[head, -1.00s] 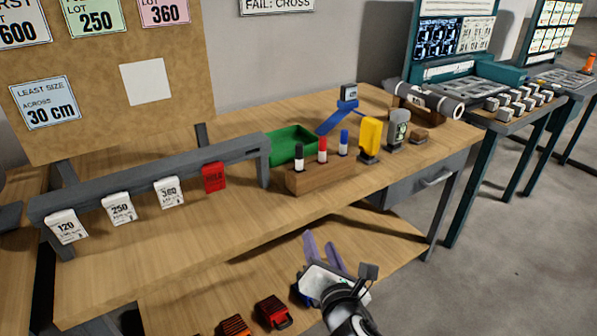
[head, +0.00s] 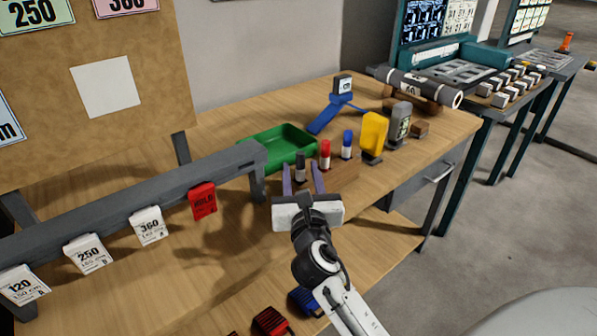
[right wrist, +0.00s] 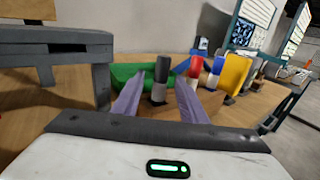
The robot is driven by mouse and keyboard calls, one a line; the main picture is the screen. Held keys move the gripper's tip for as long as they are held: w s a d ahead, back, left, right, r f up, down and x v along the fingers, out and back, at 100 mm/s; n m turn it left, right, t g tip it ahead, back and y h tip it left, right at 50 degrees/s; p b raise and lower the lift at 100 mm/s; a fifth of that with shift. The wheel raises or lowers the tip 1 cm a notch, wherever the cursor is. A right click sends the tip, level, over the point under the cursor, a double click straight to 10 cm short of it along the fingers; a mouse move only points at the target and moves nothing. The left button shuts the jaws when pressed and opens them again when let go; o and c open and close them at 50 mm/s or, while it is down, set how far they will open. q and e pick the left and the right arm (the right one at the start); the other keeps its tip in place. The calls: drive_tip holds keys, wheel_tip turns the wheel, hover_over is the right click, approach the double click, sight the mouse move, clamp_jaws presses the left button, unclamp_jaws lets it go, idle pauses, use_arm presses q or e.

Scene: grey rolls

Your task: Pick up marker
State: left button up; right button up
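Three markers stand upright in a wooden block (head: 345,184) on the table: a black one (head: 300,168), a red one (head: 325,154) and a blue one (head: 347,144). My right gripper (head: 302,178) is open, its two purple fingers pointing at the black marker from the front. In the right wrist view the black marker (right wrist: 161,72) shows between and beyond the open fingers (right wrist: 160,98); I cannot tell whether its lower part is between the tips. The red marker (right wrist: 195,68) and blue marker (right wrist: 216,70) are to the right. My left gripper is not in view.
A grey rail (head: 130,205) with hanging tags runs left of the block. A green tray (head: 285,147) lies behind it. A yellow holder (head: 373,135), a grey device (head: 400,124) and a blue stand (head: 330,115) stand to the right and behind.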

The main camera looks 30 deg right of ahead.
drive_tip(key=x, duration=0.5)
drive_tip(key=shift+w+d+f, duration=0.3)
clamp_jaws()
